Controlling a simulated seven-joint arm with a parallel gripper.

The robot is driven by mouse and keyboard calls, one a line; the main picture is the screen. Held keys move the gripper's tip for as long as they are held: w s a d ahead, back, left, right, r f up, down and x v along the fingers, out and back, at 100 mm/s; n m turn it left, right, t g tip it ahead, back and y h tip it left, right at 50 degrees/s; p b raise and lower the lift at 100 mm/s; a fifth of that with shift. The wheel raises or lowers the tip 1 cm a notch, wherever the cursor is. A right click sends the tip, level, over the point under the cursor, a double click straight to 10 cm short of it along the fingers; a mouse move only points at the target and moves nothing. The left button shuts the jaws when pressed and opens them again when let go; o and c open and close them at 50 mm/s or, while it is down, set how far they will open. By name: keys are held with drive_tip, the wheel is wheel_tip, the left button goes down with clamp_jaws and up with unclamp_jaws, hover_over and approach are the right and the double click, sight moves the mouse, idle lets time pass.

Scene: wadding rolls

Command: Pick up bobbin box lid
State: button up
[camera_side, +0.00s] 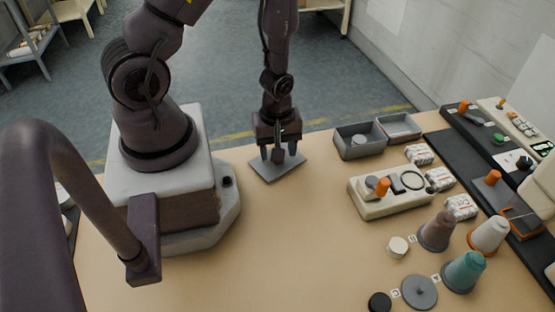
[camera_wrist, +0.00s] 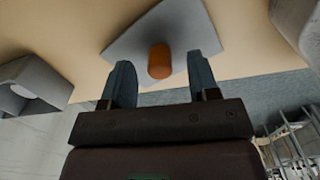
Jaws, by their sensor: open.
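The bobbin box lid (camera_side: 263,172) is a flat grey plate lying on the table near my base. In the wrist view the lid (camera_wrist: 190,25) carries an upright orange knob (camera_wrist: 159,61). My gripper (camera_side: 279,152) is right over the lid, pointing down. In the wrist view its two blue-grey fingers (camera_wrist: 161,62) are open, with the knob between them and a gap on each side. The fingers and wrist hide the knob in the side view. An open grey box (camera_side: 357,152) stands to the right of the lid, with a pale round item inside.
A second grey tray (camera_side: 398,128) adjoins the box. A beige unit with an orange knob (camera_side: 392,203) lies nearer, with wrapped white packs (camera_side: 440,178) beside it. Thread cones (camera_side: 463,272) stand at the front right. The table middle is clear.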

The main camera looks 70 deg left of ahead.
drive_tip(key=shift+f, duration=0.7)
drive_tip(key=shift+c, duration=0.2)
clamp_jaws()
drive_tip(key=shift+r, duration=0.2)
